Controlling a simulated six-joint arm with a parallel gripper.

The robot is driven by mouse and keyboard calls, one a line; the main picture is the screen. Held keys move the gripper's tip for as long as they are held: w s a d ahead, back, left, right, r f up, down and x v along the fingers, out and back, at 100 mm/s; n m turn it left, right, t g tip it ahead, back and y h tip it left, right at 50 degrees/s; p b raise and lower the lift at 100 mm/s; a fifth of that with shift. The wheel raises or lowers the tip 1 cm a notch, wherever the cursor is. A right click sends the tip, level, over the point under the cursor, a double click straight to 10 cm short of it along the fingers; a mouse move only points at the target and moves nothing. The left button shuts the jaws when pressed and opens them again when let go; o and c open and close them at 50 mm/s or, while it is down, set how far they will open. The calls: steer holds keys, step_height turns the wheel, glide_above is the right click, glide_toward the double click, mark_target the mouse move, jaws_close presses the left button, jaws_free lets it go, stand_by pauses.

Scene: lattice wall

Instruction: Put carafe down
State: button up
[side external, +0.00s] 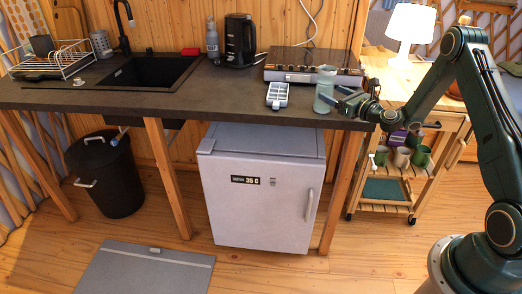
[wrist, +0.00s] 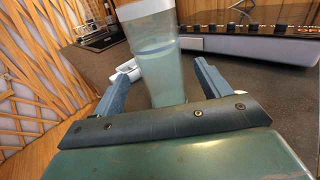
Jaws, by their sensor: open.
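The carafe (side external: 325,88) is a pale greenish, see-through vessel. It stands upright at the right front part of the dark counter (side external: 180,97), in front of the stove. In the wrist view the carafe (wrist: 158,60) fills the space between my fingers, with a whitish upper part and a blue band. My gripper (side external: 345,100) comes in from the right at the counter's edge. In the wrist view my gripper (wrist: 165,80) has its two blue fingers apart on either side of the carafe, with visible gaps. The carafe's base is partly hidden by my gripper in the wrist view.
A white tray (side external: 277,95) lies just left of the carafe. The stove (side external: 314,65) is behind it. A black kettle (side external: 239,40) and grey bottle (side external: 212,38) stand farther left. A wooden cart (side external: 423,122) with cups is at the right.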

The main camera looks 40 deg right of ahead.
mark_target(334, 82)
steer(key=shift+s, duration=0.5)
steer(key=shift+o, duration=0.4)
steer(key=s+r, duration=0.4)
steer(key=s, duration=0.2)
steer(key=shift+w+d+f, duration=0.1)
steer(key=shift+w+f, duration=0.05)
steer(key=shift+w, duration=4.05)
steer(key=shift+w, duration=0.1)
steer(key=shift+w, duration=2.5)
